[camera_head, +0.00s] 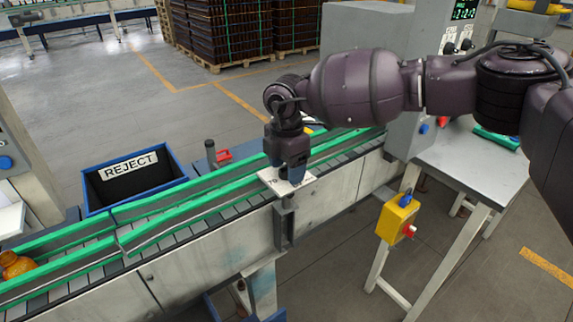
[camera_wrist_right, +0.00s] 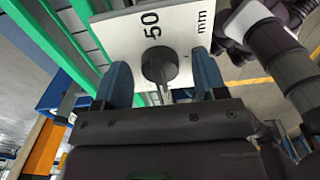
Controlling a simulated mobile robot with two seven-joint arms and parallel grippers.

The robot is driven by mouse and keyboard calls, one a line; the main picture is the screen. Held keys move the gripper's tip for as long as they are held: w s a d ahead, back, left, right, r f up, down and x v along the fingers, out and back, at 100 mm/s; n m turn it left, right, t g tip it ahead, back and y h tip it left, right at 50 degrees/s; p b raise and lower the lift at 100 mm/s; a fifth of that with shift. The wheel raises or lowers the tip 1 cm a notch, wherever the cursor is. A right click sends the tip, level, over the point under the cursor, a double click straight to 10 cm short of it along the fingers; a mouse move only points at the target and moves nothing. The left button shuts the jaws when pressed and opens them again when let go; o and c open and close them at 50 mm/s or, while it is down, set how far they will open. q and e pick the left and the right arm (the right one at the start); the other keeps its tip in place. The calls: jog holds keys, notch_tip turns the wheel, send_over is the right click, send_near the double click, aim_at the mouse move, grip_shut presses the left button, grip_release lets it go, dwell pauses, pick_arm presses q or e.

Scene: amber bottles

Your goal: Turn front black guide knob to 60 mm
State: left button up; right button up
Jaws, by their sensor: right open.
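The black guide knob (camera_wrist_right: 160,66) shows in the right wrist view in front of a white scale plate (camera_wrist_right: 125,32). The plate reads "50" and "mm"; its other marks are hidden or out of frame. My right gripper (camera_wrist_right: 163,80) is open, with one blue finger on each side of the knob. Gaps show between the fingers and the knob, and I cannot tell whether either touches. In the head view my right gripper (camera_head: 289,178) points down over the white plate (camera_head: 306,184) at the conveyor's near side and hides the knob. My left gripper is not in view.
Green guide rails (camera_head: 170,218) run along the conveyor. An amber bottle (camera_head: 14,265) lies at the left end. A blue reject bin (camera_head: 95,205) and a dark upright post (camera_head: 211,153) stand beyond. A yellow switch box (camera_head: 396,218) hangs right of the plate.

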jog(key=shift+c, duration=0.3)
jog(key=c, duration=0.9)
jog(key=shift+o, duration=0.2)
